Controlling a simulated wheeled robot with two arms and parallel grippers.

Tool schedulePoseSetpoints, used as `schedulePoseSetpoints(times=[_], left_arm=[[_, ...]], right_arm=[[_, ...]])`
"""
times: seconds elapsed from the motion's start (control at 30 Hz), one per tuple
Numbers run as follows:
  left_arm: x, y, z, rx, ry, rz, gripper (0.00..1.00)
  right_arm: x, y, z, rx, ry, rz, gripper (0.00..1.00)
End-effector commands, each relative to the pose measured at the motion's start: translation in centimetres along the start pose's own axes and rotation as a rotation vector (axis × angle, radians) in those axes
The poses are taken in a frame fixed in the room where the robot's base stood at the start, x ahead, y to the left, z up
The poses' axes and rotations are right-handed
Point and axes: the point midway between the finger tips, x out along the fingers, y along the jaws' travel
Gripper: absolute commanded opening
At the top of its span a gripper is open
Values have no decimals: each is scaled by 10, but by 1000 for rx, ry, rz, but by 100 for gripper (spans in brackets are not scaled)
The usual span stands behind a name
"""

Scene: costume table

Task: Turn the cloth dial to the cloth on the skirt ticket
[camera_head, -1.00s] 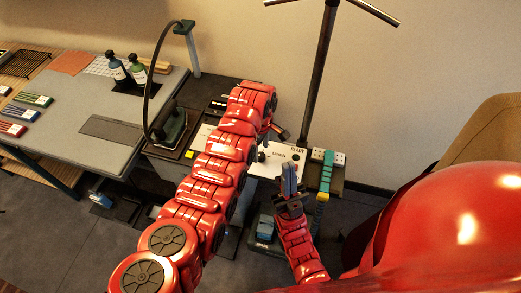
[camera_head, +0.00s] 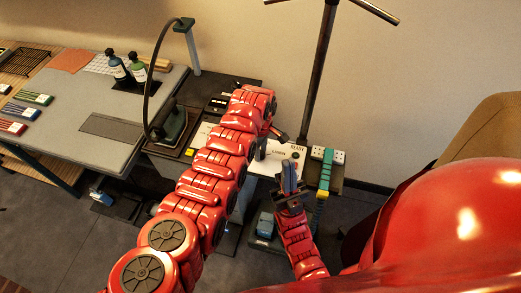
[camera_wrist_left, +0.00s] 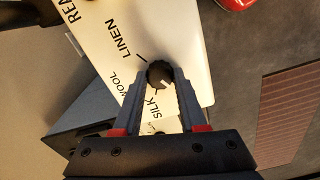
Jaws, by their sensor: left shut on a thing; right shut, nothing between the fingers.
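The cloth dial is a round black knob (camera_wrist_left: 159,73) with a pale mark, on a white panel (camera_wrist_left: 172,30) lettered LINEN, WOOL and SILK in the left wrist view. My left gripper (camera_wrist_left: 160,80) is shut on the knob, one finger on each side. I cannot tell surely which word the mark points to. In the head view the white panel (camera_head: 268,164) shows partly behind my left arm, which hides the knob. My right gripper (camera_head: 289,178) is shut and empty, just in front of the panel. I cannot make out the skirt ticket.
An iron (camera_head: 173,124) stands left of the panel. Two bottles (camera_head: 117,66) stand on the grey table (camera_head: 150,100). A dark pole (camera_head: 318,75) rises behind the panel. A teal strip (camera_head: 326,172) lies to its right.

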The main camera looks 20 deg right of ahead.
Motion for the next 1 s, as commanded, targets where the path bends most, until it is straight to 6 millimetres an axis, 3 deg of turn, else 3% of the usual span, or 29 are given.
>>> schedulePoseSetpoints(times=[0.47, 1.0], left_arm=[[1, 1, 0, 62, 1, 4, 0], [4, 2, -1, 506, 4, 9, 0]], right_arm=[[-9, 0, 2, 0, 0, 0, 0], [-63, -3, 11, 0, 0, 0, 0]])
